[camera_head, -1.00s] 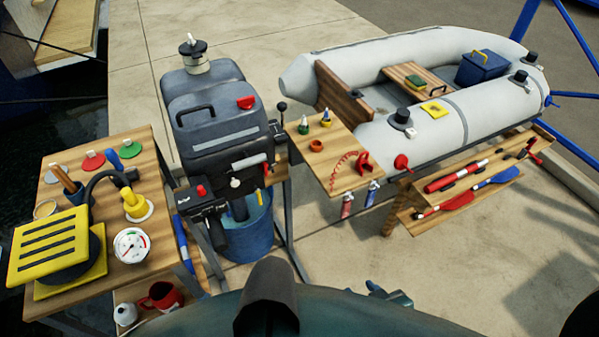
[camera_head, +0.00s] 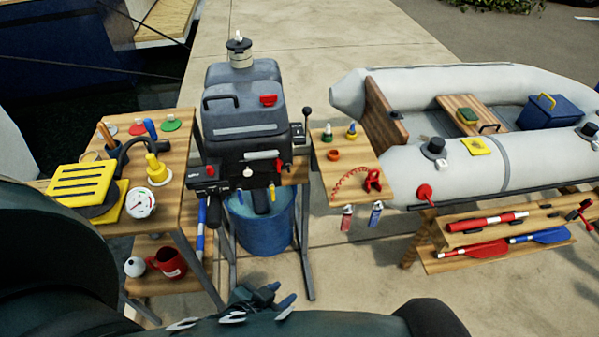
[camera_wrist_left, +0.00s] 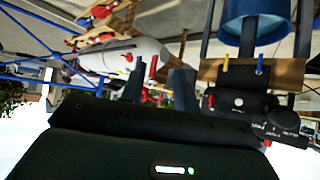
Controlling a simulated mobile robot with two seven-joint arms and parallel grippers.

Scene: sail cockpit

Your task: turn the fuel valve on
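The dark outboard motor (camera_head: 243,125) stands on its stand, upright. Small controls on its front include a red grip (camera_head: 279,166), a white knob (camera_head: 248,172), a yellow tab (camera_head: 272,192) and a red button (camera_head: 210,170). I cannot tell which of them is the fuel valve. My left gripper (camera_head: 268,298) is low at the bottom of the head view, nearer than the motor and apart from it. In the left wrist view its two fingers (camera_wrist_left: 156,85) stand apart with nothing between them. My right gripper is not in view.
A blue bucket (camera_head: 262,225) stands under the motor. A left bench (camera_head: 178,190) holds a yellow foot pump (camera_head: 84,188) and a gauge (camera_head: 141,203). A small wooden shelf (camera_head: 350,157), an oar rack (camera_head: 440,235) and a grey dinghy (camera_head: 450,150) are at right. Concrete floor at front right is clear.

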